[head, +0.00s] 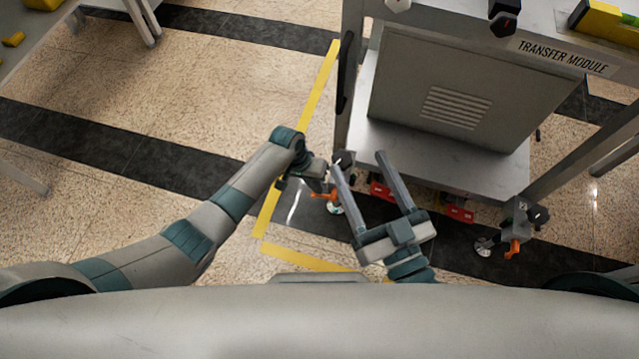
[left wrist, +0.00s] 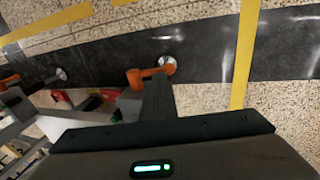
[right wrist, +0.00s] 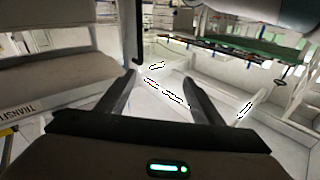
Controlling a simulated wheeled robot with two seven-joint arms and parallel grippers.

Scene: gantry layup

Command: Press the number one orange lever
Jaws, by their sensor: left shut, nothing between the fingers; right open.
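An orange lever (head: 325,195) sits low at the near left foot of the transfer module; it also shows in the left wrist view (left wrist: 135,77), beside a round metal foot. A second orange lever (head: 514,247) is at the near right foot. My left gripper (head: 330,188) is shut and empty, right at the first lever. In the left wrist view its fingers (left wrist: 158,80) overlap the lever's end; I cannot tell if they touch. My right gripper (head: 359,160) is open and empty, in front of the module; its spread fingers show in the right wrist view (right wrist: 158,85).
The transfer module (head: 440,95) has a grey lower shelf above the levers. Red parts (head: 460,213) sit under the shelf between the feet. Yellow tape (head: 320,90) marks the floor.

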